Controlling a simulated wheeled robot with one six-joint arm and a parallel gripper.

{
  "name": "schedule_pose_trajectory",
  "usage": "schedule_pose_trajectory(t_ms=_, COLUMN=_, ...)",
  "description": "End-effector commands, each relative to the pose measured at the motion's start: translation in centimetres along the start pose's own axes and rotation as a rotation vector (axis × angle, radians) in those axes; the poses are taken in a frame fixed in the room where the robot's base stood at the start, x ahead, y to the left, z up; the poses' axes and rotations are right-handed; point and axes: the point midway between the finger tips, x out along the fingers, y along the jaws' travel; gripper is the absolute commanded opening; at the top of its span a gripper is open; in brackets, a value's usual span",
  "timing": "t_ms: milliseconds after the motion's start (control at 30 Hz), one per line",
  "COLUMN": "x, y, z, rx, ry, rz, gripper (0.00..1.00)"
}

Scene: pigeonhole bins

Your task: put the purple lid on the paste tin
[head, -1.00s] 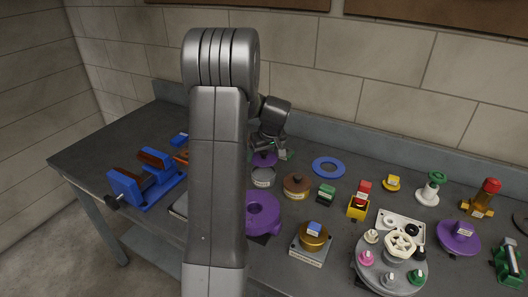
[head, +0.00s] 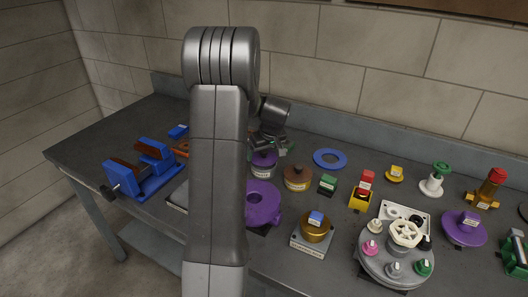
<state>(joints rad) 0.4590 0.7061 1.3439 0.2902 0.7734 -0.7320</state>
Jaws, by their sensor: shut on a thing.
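My gripper (head: 265,149) is shut on the purple lid (head: 264,159), partly hidden behind my arm. The lid is right over a grey round tin (head: 262,172) with a pale label too small to read; I take it to be the paste tin. The lid looks level and appears to touch the tin's top. I cannot tell whether it is fully seated.
A brown-lidded tin (head: 297,178) stands just right of the grey tin. A purple ring-shaped thing (head: 262,203) lies in front. A blue vise (head: 148,170) is at left. Several small items crowd the right side.

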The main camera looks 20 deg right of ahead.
Motion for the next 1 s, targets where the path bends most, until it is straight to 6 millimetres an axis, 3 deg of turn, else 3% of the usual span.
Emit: schedule_pose_trajectory(t_ms=1000, x=1.5, y=0.0, z=0.6, rx=0.000, ry=0.000, rz=0.000, gripper=0.55)
